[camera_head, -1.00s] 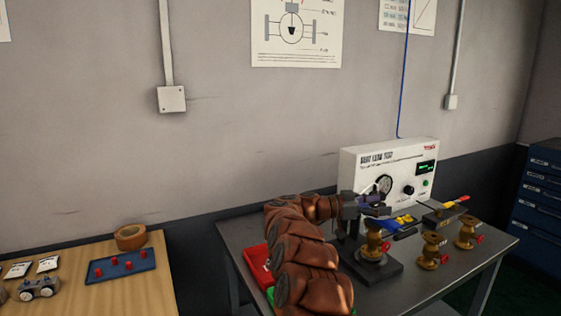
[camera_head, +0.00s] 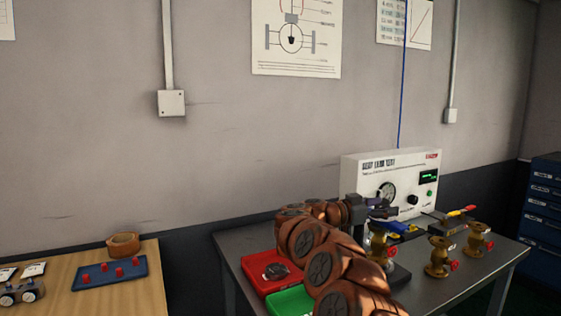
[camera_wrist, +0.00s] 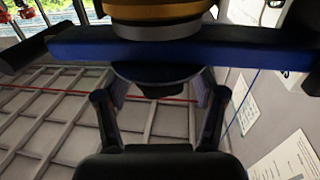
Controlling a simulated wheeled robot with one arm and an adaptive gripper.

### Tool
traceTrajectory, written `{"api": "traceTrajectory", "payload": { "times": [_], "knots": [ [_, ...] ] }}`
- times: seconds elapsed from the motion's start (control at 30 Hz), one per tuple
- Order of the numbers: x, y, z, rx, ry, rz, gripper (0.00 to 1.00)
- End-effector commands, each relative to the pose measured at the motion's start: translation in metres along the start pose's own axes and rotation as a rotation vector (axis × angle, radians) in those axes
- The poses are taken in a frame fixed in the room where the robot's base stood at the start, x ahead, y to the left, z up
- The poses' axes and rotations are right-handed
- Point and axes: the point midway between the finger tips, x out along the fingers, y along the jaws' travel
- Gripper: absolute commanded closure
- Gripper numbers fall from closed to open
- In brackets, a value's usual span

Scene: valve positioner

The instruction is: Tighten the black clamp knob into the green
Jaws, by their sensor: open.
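A brass valve (camera_head: 378,243) stands on the bench in front of the white leak test box, partly hidden by my arm. My gripper (camera_head: 375,208) is just above it, small and dark in the head view. In the wrist view my gripper (camera_wrist: 158,105) is open, its fingers apart on either side of a dark rounded part (camera_wrist: 155,78). I cannot tell whether that part is the black clamp knob or whether the fingers touch it. A blue bar (camera_wrist: 200,45) crosses in front, with a brass part (camera_wrist: 158,12) beyond. The box has a black dial knob (camera_head: 413,199).
The white test box (camera_head: 430,165) carries a round gauge (camera_head: 387,190) and a green lit display. Two brass valves (camera_head: 438,256) (camera_head: 478,240) with red handles stand right. A red tray (camera_head: 258,275) and green tray (camera_head: 285,303) lie left of my arm.

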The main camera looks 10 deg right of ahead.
Motion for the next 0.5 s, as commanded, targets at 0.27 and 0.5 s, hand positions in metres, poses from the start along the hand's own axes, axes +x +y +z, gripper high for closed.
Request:
{"api": "traceTrajectory", "payload": {
  "times": [0.27, 0.5],
  "knots": [
    [0.0002, 0.0009, 0.0059, 0.002, -0.002, -0.069, 0.31],
    [-0.0003, 0.0003, 0.0052, 0.003, -0.001, -0.134, 0.31]
  ]
}}
